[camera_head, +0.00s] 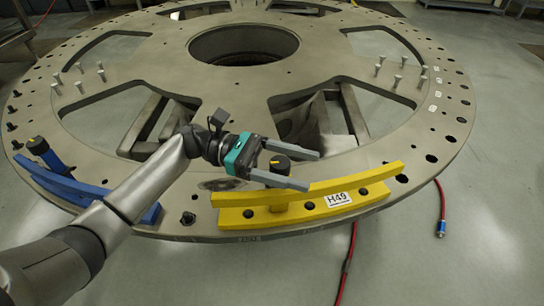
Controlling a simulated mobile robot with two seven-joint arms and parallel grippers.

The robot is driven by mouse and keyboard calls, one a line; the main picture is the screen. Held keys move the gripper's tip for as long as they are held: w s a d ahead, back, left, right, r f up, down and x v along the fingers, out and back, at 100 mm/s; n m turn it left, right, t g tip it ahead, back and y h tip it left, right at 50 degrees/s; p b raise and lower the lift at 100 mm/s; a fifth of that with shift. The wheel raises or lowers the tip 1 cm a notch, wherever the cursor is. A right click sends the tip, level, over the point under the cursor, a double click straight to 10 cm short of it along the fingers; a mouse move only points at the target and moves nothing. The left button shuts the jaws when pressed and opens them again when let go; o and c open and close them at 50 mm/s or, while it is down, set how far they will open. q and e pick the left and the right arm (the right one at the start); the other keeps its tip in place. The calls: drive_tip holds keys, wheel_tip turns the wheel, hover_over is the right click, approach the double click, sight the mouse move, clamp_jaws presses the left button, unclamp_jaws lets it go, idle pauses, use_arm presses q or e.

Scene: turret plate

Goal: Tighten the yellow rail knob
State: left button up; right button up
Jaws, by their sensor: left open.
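The yellow rail (235,217) lies along the near edge of the turret plate, with a white label marked H49. Its knob (280,163) has a black top and stands upright at the rail's inner side; its lower part is partly hidden by a finger. My left gripper (312,171) is open, and its two grey fingers point right. In the picture the knob shows between the fingers; I cannot tell whether they touch it. My right gripper is not in view.
The round metal turret plate (400,175) has large cutouts and a central hole. A blue rail (75,188) with a dark knob (38,146) sits at the left. Several upright pins stand on the plate.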

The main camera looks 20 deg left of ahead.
use_arm(q)
drive_tip(key=a, duration=1.5)
drive_tip(key=shift+w+b, duration=0.25)
drive_tip(key=shift+b, duration=0.2)
drive_tip(key=shift+s+a, duration=0.1)
drive_tip(key=shift+s, duration=0.05)
